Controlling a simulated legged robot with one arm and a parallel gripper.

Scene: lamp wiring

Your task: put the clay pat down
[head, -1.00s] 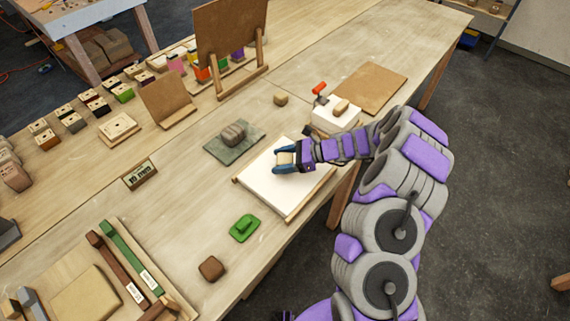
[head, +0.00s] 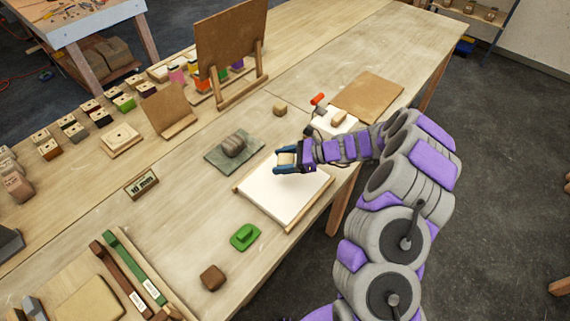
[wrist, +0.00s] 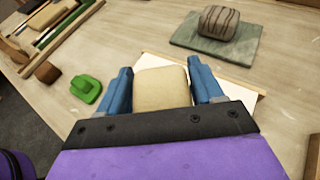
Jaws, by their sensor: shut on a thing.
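My gripper (head: 288,160) is shut on the clay pat, a pale beige rounded block. The clay pat (wrist: 162,88) sits between the two blue fingers in the wrist view, and it shows small in the head view (head: 286,159). My gripper holds it over the far part of a white board (head: 280,192) with wooden side strips. In the wrist view the board is mostly hidden behind my gripper. I cannot tell how far the pat is above the board.
A striped grey lump (head: 233,146) lies on a grey-green slab (head: 220,160) left of the board. A green tool (head: 244,236) and a brown block (head: 212,278) lie nearer. Bare table lies left of the green tool.

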